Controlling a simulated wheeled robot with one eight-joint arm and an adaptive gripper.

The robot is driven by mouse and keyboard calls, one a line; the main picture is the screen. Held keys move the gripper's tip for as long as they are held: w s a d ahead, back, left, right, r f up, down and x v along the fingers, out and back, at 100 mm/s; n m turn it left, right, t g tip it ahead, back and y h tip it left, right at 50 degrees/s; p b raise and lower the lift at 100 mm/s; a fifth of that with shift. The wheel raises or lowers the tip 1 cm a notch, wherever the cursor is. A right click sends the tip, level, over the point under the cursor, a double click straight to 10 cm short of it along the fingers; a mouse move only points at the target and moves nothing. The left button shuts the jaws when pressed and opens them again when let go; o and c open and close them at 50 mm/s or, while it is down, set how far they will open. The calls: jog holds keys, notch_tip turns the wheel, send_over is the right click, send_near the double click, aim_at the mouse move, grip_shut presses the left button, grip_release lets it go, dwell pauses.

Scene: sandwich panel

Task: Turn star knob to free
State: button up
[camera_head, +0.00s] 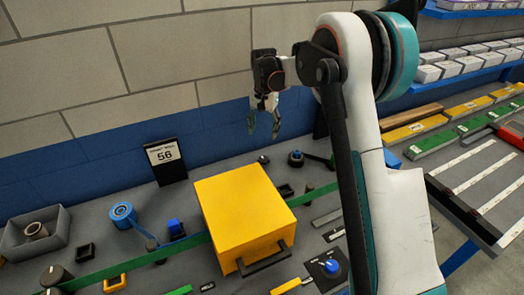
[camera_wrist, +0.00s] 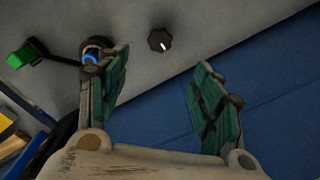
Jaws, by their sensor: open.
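A small black knob with a lobed rim and a white mark (camera_wrist: 160,40) stands on the grey surface in the wrist view, ahead of the gap between my fingers. It appears to be the small dark knob (camera_head: 263,159) behind the yellow box in the head view. A blue knob on a black plate (camera_head: 331,266) sits at the lower right; I cannot tell from its small markings which knob is the star knob. My gripper (camera_head: 263,123) is open and empty, above the back of the bench and apart from the knobs. Its two green-padded fingers (camera_wrist: 163,75) are spread in the wrist view.
A large yellow box (camera_head: 240,205) stands mid-bench. A black fitting with a blue ring (camera_wrist: 95,52) is close to my left finger in the wrist view, beside a green block (camera_wrist: 20,56). A blue wall band (camera_head: 90,160) and a "56" sign (camera_head: 165,155) are behind.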

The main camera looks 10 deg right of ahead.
aim_at(264, 159)
notch_tip(264, 159, down, 14)
jog(key=b, duration=0.4)
jog(key=shift+w, duration=0.1)
jog(key=c, duration=1)
